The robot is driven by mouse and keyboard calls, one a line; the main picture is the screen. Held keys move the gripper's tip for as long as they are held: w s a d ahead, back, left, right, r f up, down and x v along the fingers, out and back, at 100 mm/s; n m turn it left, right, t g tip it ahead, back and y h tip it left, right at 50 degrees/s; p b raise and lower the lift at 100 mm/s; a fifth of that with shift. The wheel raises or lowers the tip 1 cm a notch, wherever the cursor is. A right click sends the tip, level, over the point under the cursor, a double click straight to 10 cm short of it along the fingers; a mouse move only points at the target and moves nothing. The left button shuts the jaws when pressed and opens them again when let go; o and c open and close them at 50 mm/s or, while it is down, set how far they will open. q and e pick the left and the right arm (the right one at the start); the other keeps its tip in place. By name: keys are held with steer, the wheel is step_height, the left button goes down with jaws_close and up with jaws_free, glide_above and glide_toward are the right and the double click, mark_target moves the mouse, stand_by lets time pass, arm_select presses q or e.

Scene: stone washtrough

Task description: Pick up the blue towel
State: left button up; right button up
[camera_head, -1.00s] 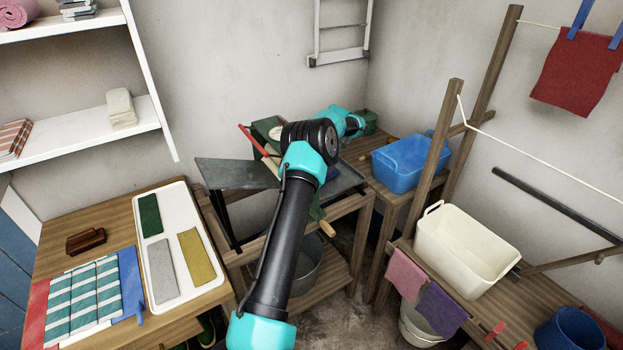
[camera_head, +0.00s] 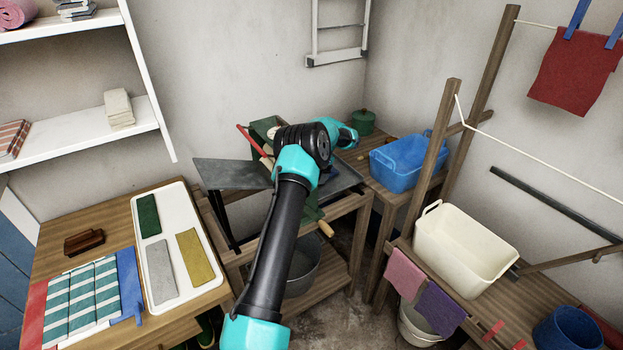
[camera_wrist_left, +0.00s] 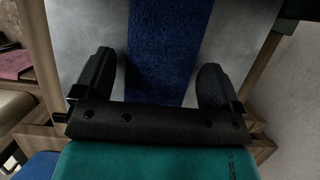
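The blue towel (camera_wrist_left: 168,45) shows in the left wrist view as a dark blue strip over a grey surface. My left gripper (camera_wrist_left: 156,62) is open, with one black finger on each side of the strip and a gap to both. I cannot tell how far above the towel the fingers are. In the head view my left arm crosses the middle and hides its own gripper and most of the grey trough top (camera_head: 345,180). Only a small dark blue patch (camera_head: 327,173) shows beside the arm there. My right gripper is not in view.
A blue tub (camera_head: 400,165) and a green pot (camera_head: 363,122) stand right of the trough. A wooden post (camera_head: 432,165) rises nearby. A cream basin (camera_head: 462,250) stands at the right. The left table holds a white tray (camera_head: 181,292) and striped towels (camera_head: 82,297).

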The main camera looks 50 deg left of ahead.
arm_select(q)
steer(key=c, duration=1)
steer(key=shift+r, duration=0.15)
